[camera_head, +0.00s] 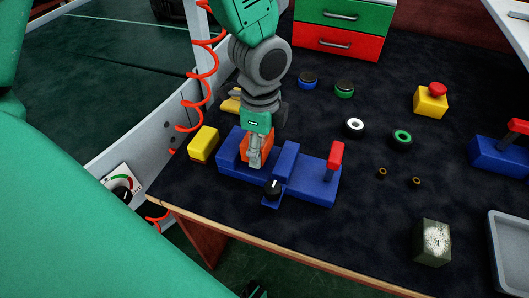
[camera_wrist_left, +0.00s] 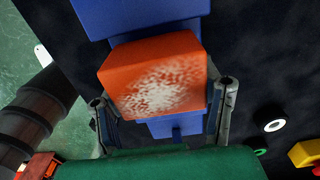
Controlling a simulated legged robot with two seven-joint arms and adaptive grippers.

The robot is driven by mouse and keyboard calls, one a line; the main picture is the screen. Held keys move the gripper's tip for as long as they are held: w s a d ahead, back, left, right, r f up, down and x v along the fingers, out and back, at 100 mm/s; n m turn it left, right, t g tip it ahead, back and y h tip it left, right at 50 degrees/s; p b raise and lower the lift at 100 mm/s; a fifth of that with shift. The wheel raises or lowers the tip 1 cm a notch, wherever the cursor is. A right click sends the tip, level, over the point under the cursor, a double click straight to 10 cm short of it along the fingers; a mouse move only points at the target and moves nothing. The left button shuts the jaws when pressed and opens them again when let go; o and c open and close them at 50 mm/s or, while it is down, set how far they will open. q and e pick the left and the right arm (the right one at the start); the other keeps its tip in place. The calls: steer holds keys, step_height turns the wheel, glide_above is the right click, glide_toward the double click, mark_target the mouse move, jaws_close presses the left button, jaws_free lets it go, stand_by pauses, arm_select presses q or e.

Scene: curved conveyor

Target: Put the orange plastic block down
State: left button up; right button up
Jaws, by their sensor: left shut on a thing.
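My left gripper (camera_head: 256,152) points down over the blue fixture (camera_head: 315,182) near the table's front edge. It is shut on the orange plastic block (camera_head: 243,147), which is mostly hidden behind the fingers in the head view. In the left wrist view the orange block (camera_wrist_left: 150,72) sits between the two fingers, with a worn white patch on its face. Blue parts of the fixture (camera_wrist_left: 140,14) show beyond and below it. Whether the block touches the fixture, I cannot tell. My right gripper is not in view.
The fixture carries a red lever (camera_head: 335,158) and a black knob (camera_head: 272,189). A yellow block (camera_head: 203,144) stands at its left. A worn grey-green block (camera_head: 432,242) and a grey tray (camera_head: 507,250) are at right.

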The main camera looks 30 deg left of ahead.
mark_target(265, 138)
arm_select(q)
steer(key=shift+a+f, duration=0.15)
steer(key=shift+f, duration=0.45)
steer(key=shift+a+f, duration=0.15)
steer(key=shift+f, duration=0.45)
steer(key=shift+d+r, duration=0.1)
steer(key=shift+d, duration=0.55)
steer(key=o, duration=1.3)
steer(key=shift+d, duration=0.2)
steer(key=shift+o, duration=0.2)
steer(key=shift+a, duration=0.5)
steer(key=shift+a+r, duration=0.1)
steer(key=shift+r, duration=0.1)
steer(key=r+p, duration=0.1)
steer(key=r, duration=0.2)
steer(key=r+p, duration=0.1)
steer(key=r, duration=0.3)
steer(key=r+p, duration=0.1)
steer(key=r, duration=0.3)
steer(key=shift+d, duration=0.4)
steer(key=shift+a+r, duration=0.15)
steer(key=shift+r, duration=0.1)
steer(key=shift+a+r, duration=0.15)
steer(key=shift+a, duration=0.1)
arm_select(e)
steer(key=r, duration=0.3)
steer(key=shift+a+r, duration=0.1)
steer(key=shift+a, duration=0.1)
